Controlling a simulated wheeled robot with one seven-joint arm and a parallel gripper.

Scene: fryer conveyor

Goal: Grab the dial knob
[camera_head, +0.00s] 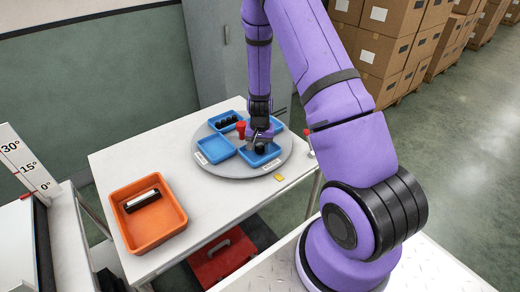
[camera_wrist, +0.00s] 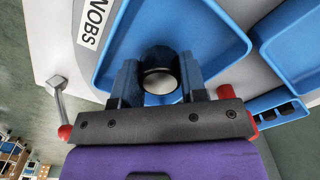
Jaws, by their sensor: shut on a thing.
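The dial knob (camera_wrist: 159,72) is black and round with a pale flat face. It sits between the two fingers of my gripper (camera_wrist: 160,80) in the wrist view, and my gripper is shut on it. In the head view my gripper (camera_head: 254,143) points down over a blue tray (camera_head: 273,161) on the right front of the round grey turntable (camera_head: 225,171). The black knob (camera_head: 262,147) shows just beside the fingers. A label reading "KNOBS" (camera_wrist: 95,18) lies by the tray in the wrist view. Whether the knob touches the tray floor, I cannot tell.
Another blue tray (camera_head: 226,115) holds several black pieces, and a further blue tray (camera_head: 215,149) looks empty. An orange bin (camera_head: 132,232) holds a black and white part. A red-tipped lever (camera_wrist: 64,130) stands near the table edge. The white table (camera_head: 190,207) is clear in front.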

